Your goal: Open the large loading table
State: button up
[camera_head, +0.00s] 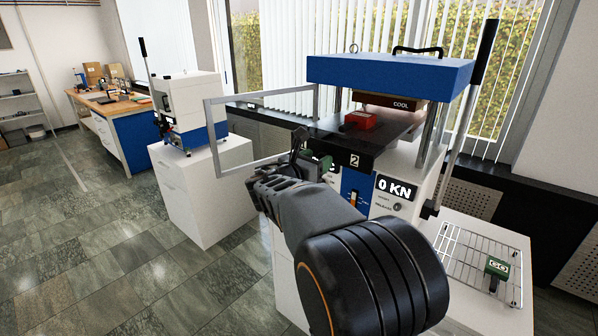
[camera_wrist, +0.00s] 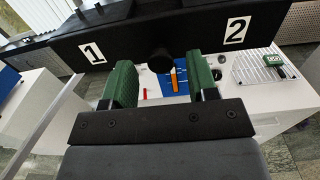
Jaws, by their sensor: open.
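The large loading table is a black plate (camera_head: 378,140) in the large press, under its blue top. Its front edge carries the labels 1 and 2, and this edge (camera_wrist: 190,36) spans the top of the wrist view. A round black knob (camera_wrist: 160,61) sticks out from the edge between the labels. My gripper (camera_head: 311,156) is at the front edge of the table. In the wrist view its two green fingers (camera_wrist: 161,84) are apart, one on each side of the knob. I cannot tell whether they touch it. In the head view my gripper hides the knob.
A red block (camera_head: 361,120) lies on the table. A grey metal frame (camera_head: 208,130) stands left of the press. A display (camera_head: 397,188) reads 0 KN. A wire rack (camera_head: 466,258) with a green-labelled tool stands at right. A smaller press (camera_head: 188,108) is at left. Floor is free at front left.

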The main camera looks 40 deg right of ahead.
jog(key=b+v, duration=0.2)
jog(key=v, duration=1)
jog(key=shift+a, duration=0.2)
jog(key=shift+s+f, duration=0.1)
jog(key=s+a+f+m+g+y, duration=0.1)
jog(key=s+a+f+m+y, duration=0.1)
jog(key=f+m+y, duration=0.4)
jog(key=s+a+f+m+g+y, duration=0.15)
jog(key=f+m, duration=0.25)
jog(key=f, duration=0.4)
jog(key=s+a+f+m+t+y, duration=0.2)
jog(key=s+a+f+m+y, duration=0.3)
jog(key=a+m+y, duration=0.5)
jog(key=shift+s+a+m, duration=0.2)
jog(key=shift+s+m, duration=0.2)
jog(key=shift+s, duration=0.75)
jog(key=shift+d+f, duration=0.1)
